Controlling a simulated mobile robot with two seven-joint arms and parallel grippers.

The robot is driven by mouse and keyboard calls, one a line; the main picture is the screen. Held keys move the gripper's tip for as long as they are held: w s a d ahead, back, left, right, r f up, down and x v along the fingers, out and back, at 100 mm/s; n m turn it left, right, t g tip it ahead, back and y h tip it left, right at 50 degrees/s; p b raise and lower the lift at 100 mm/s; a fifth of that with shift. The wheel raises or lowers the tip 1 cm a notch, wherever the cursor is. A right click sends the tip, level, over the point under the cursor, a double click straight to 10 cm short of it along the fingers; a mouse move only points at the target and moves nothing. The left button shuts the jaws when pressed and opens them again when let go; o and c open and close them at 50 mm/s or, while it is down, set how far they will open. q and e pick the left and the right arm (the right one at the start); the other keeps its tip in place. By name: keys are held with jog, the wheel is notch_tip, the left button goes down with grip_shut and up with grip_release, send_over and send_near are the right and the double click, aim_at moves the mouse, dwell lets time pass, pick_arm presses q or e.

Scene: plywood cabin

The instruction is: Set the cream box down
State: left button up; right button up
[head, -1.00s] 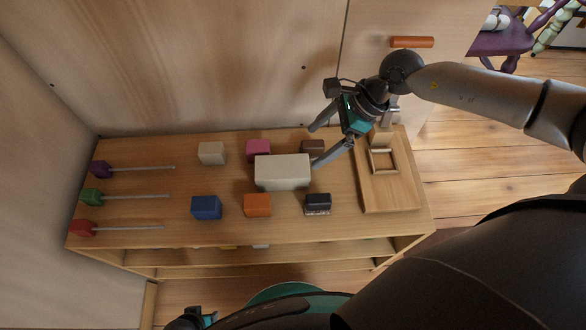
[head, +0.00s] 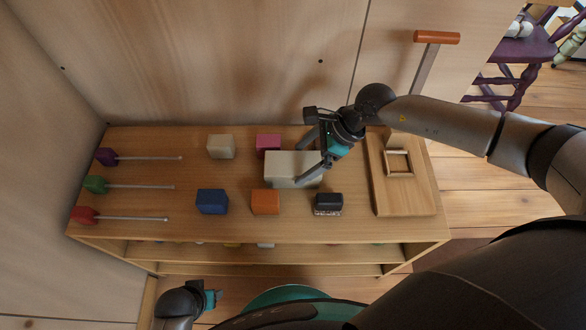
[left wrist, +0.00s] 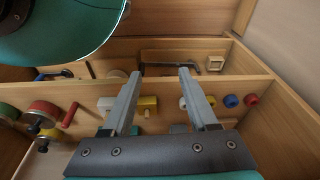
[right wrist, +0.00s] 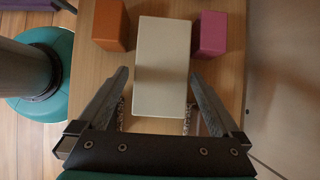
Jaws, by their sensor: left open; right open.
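The cream box (head: 282,168) is a long pale block on the wooden shelf top, between the pink block (head: 268,143) and the orange block (head: 265,201). My right gripper (head: 303,166) is open at the box's right end, one finger on each long side. In the right wrist view the open fingers flank the near part of the cream box (right wrist: 163,55), with a small gap visible on each side. My left gripper (head: 212,299) is low in front of the shelf; in the left wrist view its fingers (left wrist: 161,72) are open and empty.
A beige block (head: 221,146), a blue block (head: 212,201) and a black block (head: 328,204) stand nearby. A wooden board (head: 405,203) with a square frame (head: 398,163) lies at right. Rods with coloured ends (head: 95,185) lie at left. Lower shelves hold small items.

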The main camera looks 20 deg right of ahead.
aim_at(300, 163)
jog(key=shift+w+a+f+b, duration=0.1)
jog(key=shift+a+f+b, duration=0.25)
jog(key=shift+f, duration=0.25)
jog(key=shift+b+x, duration=0.65)
jog(key=shift+x, duration=0.55)
pick_arm(q)
jog(key=shift+t, duration=0.3)
jog(key=shift+w+d+r, duration=0.15)
jog(key=shift+w+r, duration=0.25)
jog(key=shift+r, duration=0.4)
jog(key=shift+w+d+r, duration=0.15)
jog(key=shift+w+r, duration=0.3)
jog(key=shift+r, duration=0.3)
jog(key=shift+w+d+r, duration=0.15)
jog(key=shift+w+r, duration=0.25)
jog(key=shift+r, duration=0.4)
pick_arm(e)
jog(key=shift+w+a+f, duration=0.15)
jog(key=shift+f, duration=0.45)
jog(key=shift+c, duration=0.2)
jog(key=c, duration=1.2)
jog(key=shift+c, duration=0.8)
jog(key=shift+r, duration=0.15)
